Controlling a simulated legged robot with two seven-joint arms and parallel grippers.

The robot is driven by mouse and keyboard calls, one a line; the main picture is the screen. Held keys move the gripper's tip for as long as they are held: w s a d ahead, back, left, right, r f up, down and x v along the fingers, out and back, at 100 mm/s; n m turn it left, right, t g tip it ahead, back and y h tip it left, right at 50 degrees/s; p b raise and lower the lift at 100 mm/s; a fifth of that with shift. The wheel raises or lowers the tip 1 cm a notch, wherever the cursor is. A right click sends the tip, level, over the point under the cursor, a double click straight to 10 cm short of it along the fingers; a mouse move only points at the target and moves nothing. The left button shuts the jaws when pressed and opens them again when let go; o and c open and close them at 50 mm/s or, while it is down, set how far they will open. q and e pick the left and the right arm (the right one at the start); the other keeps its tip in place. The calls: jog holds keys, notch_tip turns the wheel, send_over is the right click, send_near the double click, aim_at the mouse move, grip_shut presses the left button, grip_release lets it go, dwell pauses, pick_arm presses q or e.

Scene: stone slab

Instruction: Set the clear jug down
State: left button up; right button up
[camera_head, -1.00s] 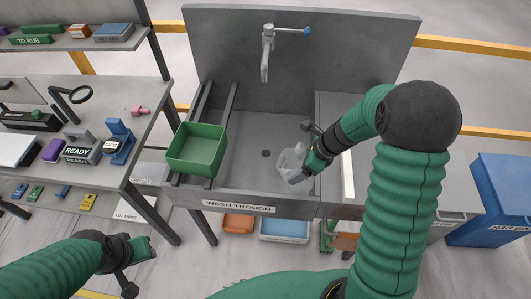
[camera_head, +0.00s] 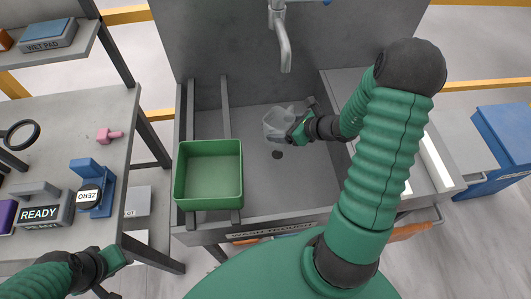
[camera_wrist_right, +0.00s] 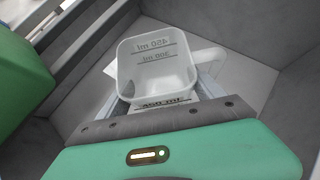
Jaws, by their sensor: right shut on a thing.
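The clear jug (camera_head: 277,126) is in the wash trough (camera_head: 255,188), behind the dark drain hole and below the tap. My right gripper (camera_head: 298,127) reaches in from the right and is shut on the jug. In the right wrist view the jug (camera_wrist_right: 155,65) looks upright and empty, with volume marks on its walls. I cannot tell whether its base touches the trough floor. My left gripper (camera_head: 112,275) is open and empty at the lower left, over the floor beside the bench.
A green bin (camera_head: 209,174) sits on rails at the trough's left side. The tap (camera_head: 284,45) hangs over the back. A bench (camera_head: 70,125) at left holds a READY block and a ZERO device. Trough floor around the drain is clear.

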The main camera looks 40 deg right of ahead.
jog(key=f, duration=0.3)
jog(key=f+b, duration=0.1)
jog(key=f, duration=0.5)
jog(key=shift+d+f, duration=0.3)
jog(key=shift+f, duration=0.4)
jog(key=shift+s+a+r, duration=0.1)
jog(key=shift+a, duration=0.1)
jog(key=o, duration=1.1)
jog(key=shift+b, duration=0.4)
jog(key=o, duration=0.5)
jog(key=shift+d, duration=0.15)
